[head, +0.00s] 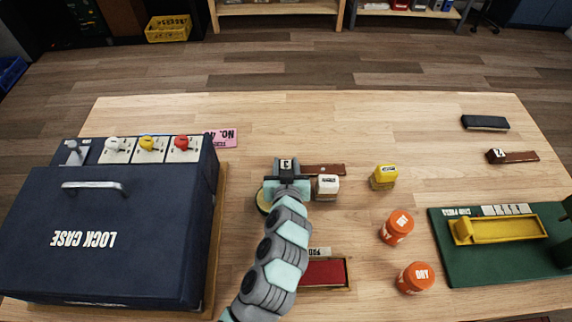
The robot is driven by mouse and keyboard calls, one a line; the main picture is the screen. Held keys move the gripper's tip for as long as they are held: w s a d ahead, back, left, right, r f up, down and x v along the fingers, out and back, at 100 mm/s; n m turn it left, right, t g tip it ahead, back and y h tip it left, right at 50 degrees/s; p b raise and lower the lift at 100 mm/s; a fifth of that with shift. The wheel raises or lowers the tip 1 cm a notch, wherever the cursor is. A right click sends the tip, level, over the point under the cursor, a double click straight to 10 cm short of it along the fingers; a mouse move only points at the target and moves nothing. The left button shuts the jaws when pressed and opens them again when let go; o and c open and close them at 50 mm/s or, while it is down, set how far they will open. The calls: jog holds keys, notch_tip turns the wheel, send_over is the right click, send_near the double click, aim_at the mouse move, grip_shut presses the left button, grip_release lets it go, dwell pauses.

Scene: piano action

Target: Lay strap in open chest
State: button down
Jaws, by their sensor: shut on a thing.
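My gripper (287,181) is over the middle of the table, shut on a brown strip (324,170) whose dark end block is marked 3. The strip extends right from the jaws, behind a white block; my gripper hides part of it. A similar brown strip (520,157) with a dark numbered end lies at the far right. I cannot tell which of them the task calls the strap. A large dark blue chest (150,215) marked LOCK CASE stands at the left, well apart from my gripper. Its broad panel with a metal handle looks closed, and no inside shows.
White, yellow and red knobs (148,144) line the chest's far edge. A white block (326,187), yellow block (384,177), orange jars (397,227) (416,278) and red tray (325,273) lie nearby. A green mat (450,267) holds a yellow tray (500,229). The table's far middle is clear.

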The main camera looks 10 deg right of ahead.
jog(key=shift+f, duration=0.1)
jog(key=c, duration=0.9)
grip_release()
jog(key=shift+s+r, duration=0.4)
jog(key=shift+s, duration=0.05)
jog(key=p+v, duration=0.5)
jog(key=v, duration=0.4)
jog(key=shift+r, duration=0.25)
jog(key=shift+s+a+r+p, duration=0.1)
jog(key=shift+s+a+p, duration=0.1)
jog(key=shift+s+p, duration=0.8)
jog(key=shift+o, duration=0.3)
